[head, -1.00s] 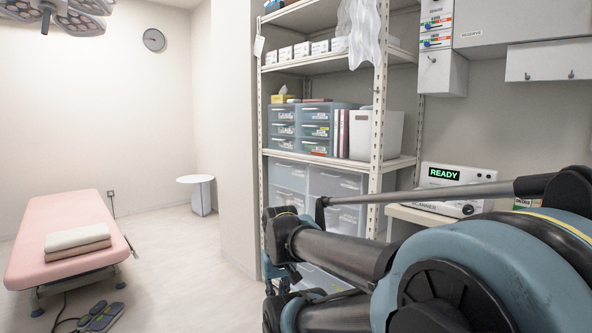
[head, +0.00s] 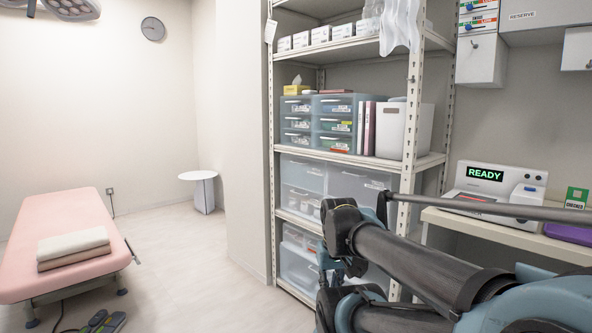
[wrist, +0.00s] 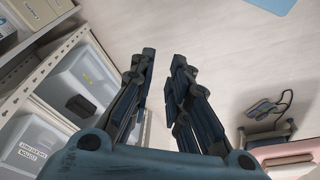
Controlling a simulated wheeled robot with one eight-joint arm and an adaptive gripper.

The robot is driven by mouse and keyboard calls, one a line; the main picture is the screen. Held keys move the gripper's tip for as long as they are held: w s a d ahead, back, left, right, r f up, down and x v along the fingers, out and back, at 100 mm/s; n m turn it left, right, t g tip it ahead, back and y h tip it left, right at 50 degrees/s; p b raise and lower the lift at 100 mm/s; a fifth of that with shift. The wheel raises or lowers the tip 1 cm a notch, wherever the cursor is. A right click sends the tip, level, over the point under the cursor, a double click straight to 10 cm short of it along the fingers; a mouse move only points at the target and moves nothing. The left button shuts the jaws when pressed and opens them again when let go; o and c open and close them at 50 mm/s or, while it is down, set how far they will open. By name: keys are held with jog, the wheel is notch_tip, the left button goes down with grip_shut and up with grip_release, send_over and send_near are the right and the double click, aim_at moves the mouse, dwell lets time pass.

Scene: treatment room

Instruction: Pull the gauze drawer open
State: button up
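Translucent drawers fill the metal shelf rack in the head view: small ones (head: 337,127) on the middle shelf, larger ones (head: 303,174) below, and more (head: 298,265) at the bottom, partly behind my arm. Their labels are too small to read, so I cannot tell which is the gauze drawer. In the wrist view, a drawer front with a dark handle (wrist: 82,106) and a labelled front (wrist: 36,140) lie left of my gripper. My gripper (wrist: 164,58) is open and empty, its fingers apart over the floor, not touching a drawer.
The rack's upright post (head: 408,130) stands near my arm. A scanner reading READY (head: 487,175) sits on a counter at right. A pink treatment bed (head: 70,240) and a small white round table (head: 202,190) stand at left. The floor (head: 215,260) between bed and rack is clear.

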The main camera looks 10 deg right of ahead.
jog(key=w+a+r+n+t, duration=0.1)
jog(key=w+r+n+t, duration=0.35)
jog(key=w, duration=1.15)
jog(key=w+r+n+t, duration=0.35)
jog(key=w+r, duration=0.25)
jog(key=w, duration=1)
jog(key=w+a+r+n+t, duration=0.1)
jog(key=w+r+n+t, duration=0.3)
jog(key=w, duration=1.2)
jog(key=n+t+h, duration=0.2)
jog(key=n+t, duration=0.6)
jog(key=n, duration=0.2)
send_near(296, 166)
notch_tip(296, 166, up, 5)
jog(key=w, duration=0.2)
jog(key=shift+w+d+r, duration=0.1)
jog(key=shift+w+r, duration=0.05)
jog(key=shift+w, duration=0.05)
grip_shut()
